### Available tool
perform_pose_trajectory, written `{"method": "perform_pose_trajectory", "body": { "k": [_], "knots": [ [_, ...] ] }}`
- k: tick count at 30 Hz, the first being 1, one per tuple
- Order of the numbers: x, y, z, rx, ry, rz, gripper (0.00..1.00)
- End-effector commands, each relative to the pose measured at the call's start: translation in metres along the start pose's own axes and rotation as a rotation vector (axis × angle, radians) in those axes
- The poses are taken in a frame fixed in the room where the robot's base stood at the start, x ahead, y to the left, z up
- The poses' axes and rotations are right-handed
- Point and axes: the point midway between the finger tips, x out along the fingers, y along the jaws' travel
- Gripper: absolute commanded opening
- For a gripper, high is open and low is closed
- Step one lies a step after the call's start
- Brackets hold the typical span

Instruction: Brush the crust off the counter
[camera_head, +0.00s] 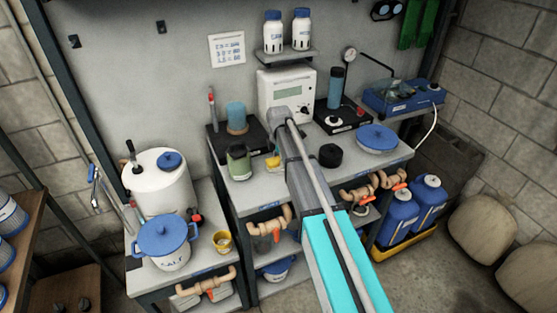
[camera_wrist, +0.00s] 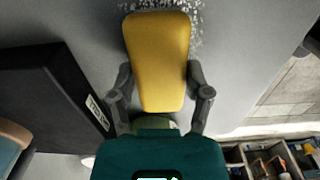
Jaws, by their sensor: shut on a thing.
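My gripper (camera_wrist: 162,90) is shut on a yellow block-like brush (camera_wrist: 158,50), with one finger on each long side. The brush's far end lies over a patch of white, speckled crust (camera_wrist: 196,22) on the grey counter (camera_wrist: 228,75). Crust shows on both sides of that end; the part beneath is hidden, as are any bristles. I cannot tell whether the brush touches the counter. In the head view, a bit of yellow (camera_head: 272,162), probably the brush, shows left of my arm. My arm hides the gripper and the crust there.
A green jar (camera_head: 238,162) stands on the counter left of the yellow. A black stand (camera_head: 228,143) with a blue cylinder is behind it. A black round knob-like piece (camera_head: 330,155) and a blue-lidded dish (camera_head: 377,138) stand to the right. A white meter (camera_head: 285,95) is behind.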

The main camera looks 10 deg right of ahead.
Motion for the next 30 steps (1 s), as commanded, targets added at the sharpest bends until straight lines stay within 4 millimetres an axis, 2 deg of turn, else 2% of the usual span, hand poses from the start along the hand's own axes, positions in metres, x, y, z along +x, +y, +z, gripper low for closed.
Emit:
{"method": "perform_pose_trajectory", "body": {
  "k": [5,21,30],
  "knots": [
    [0.001,0.000,0.004,0.001,0.000,0.000,0.25],
    [0.003,0.000,0.035,0.001,-0.001,0.000,0.26],
    [0.003,0.000,0.036,0.001,-0.002,0.000,0.26]
  ]
}}
